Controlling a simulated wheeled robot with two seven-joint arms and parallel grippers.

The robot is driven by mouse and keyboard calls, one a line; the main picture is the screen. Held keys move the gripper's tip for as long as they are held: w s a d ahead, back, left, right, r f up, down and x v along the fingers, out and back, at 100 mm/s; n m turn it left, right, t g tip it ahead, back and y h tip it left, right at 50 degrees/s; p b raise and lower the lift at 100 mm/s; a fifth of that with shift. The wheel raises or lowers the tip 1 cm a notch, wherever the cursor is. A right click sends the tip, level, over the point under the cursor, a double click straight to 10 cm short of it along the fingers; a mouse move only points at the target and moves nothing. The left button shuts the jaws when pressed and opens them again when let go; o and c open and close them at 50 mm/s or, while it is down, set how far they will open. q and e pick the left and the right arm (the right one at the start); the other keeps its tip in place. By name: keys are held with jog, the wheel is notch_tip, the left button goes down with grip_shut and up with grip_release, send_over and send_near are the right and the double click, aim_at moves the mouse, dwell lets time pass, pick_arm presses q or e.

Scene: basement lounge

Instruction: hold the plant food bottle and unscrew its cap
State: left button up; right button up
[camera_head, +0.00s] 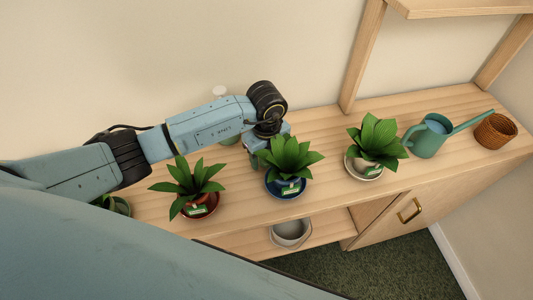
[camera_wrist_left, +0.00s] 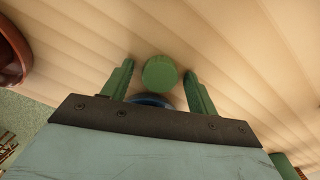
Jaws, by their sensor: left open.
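A round green cap (camera_wrist_left: 160,73) shows from above in the left wrist view, between the green fingers of my left gripper (camera_wrist_left: 159,86). The fingers stand apart on either side of it, with a visible gap on each side. The bottle body below the cap is hidden. In the head view my left gripper (camera_head: 256,155) points down at the shelf behind the plant in the blue pot, and its fingertips are mostly hidden by leaves and the wrist. I cannot make out the bottle there. My right gripper is not in view.
Plants in a red pot (camera_head: 203,209), a blue pot (camera_head: 283,192) and a pale pot (camera_head: 365,170) line the wooden shelf (camera_head: 325,196). A grey pot (camera_head: 291,234) sits lower down.

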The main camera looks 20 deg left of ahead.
aim_at(266, 158)
pick_arm(q)
notch_tip(266, 158, up, 12)
jog(key=p, duration=0.1)
jog(key=shift+r, duration=0.15)
dwell(0.3)
jog(key=shift+s, duration=0.15)
